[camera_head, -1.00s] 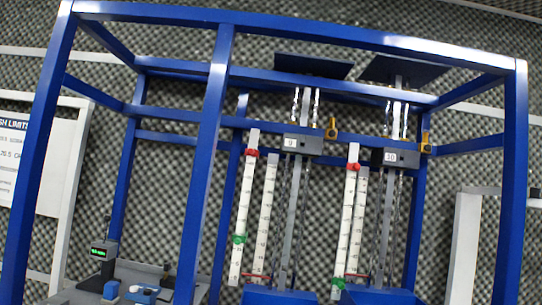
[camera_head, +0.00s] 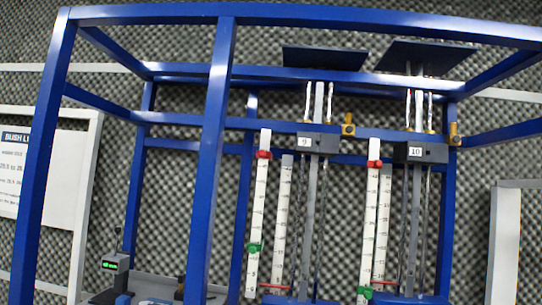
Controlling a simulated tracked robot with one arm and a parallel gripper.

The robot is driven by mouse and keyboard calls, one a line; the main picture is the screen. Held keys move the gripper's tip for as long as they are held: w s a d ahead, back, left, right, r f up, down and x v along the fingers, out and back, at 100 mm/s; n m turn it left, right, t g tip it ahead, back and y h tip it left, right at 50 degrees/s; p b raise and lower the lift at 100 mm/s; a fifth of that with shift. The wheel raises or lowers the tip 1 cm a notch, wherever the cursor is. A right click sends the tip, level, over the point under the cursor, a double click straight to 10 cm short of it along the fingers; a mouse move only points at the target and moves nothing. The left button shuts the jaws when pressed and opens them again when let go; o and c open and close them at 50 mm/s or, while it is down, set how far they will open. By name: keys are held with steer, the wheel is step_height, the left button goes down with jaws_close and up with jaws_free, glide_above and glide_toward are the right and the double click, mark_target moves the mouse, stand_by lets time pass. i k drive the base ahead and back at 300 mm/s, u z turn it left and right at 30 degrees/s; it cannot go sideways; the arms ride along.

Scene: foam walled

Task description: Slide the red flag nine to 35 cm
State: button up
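Station nine has a grey block labelled 9 (camera_head: 306,142) under the blue frame's crossbar. To its left stands a white ruled scale (camera_head: 257,208). The red flag (camera_head: 263,155) of station nine sits near the top of that scale, and a green flag (camera_head: 254,248) sits low on it. The scale numbers are too small to read surely. My gripper is not in view.
Station 10 (camera_head: 415,152) stands to the right with its own scale, a red flag (camera_head: 374,164) and a green flag (camera_head: 365,292). Blue frame posts (camera_head: 208,170) stand in front. A white sign (camera_head: 40,170) is at the left, and a small device with a green display (camera_head: 112,265) is at the lower left.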

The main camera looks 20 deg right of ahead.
mark_target(262, 154)
steer(key=i, duration=0.85)
steer(key=u, duration=0.05)
